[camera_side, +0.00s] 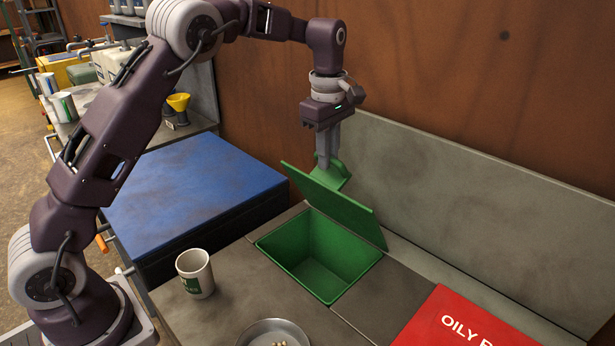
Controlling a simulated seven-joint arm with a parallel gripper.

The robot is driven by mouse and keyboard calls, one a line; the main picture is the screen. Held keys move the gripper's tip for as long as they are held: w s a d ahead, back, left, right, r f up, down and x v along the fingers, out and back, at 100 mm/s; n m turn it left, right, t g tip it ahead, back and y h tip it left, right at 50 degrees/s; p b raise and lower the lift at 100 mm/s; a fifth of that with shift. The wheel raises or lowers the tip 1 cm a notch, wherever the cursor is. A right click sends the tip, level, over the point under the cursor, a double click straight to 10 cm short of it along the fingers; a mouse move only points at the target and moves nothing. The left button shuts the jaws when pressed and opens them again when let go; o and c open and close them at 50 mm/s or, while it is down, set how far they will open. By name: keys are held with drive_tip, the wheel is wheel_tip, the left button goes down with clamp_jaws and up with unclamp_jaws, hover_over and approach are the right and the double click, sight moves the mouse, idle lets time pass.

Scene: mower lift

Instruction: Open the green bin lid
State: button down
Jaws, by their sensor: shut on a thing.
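The green bin (312,262) is set into the grey worktop, and its inside shows empty. Its green lid (345,208) is raised along the back edge of the opening and tilted up steeply. A green handle (335,177) stands out behind the lid's upper edge. My gripper (324,160) points down above the lid and is shut on the handle. The fingertips are partly hidden against the handle.
A white mug (195,273) with a green label and a metal dish (272,335) stand in front of the bin. A red lid (465,322) lies at the right, a blue-topped box (195,190) at the left. A grey back panel (450,190) rises close behind.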

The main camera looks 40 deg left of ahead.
drive_tip(key=shift+w+a+r, duration=0.1)
drive_tip(key=shift+w+r, duration=0.15)
drive_tip(key=shift+w, duration=1.1)
drive_tip(key=shift+w+r, duration=0.2)
drive_tip(key=shift+w, duration=1.1)
drive_tip(key=c, duration=1.4)
unclamp_jaws()
drive_tip(key=shift+s+r, duration=0.1)
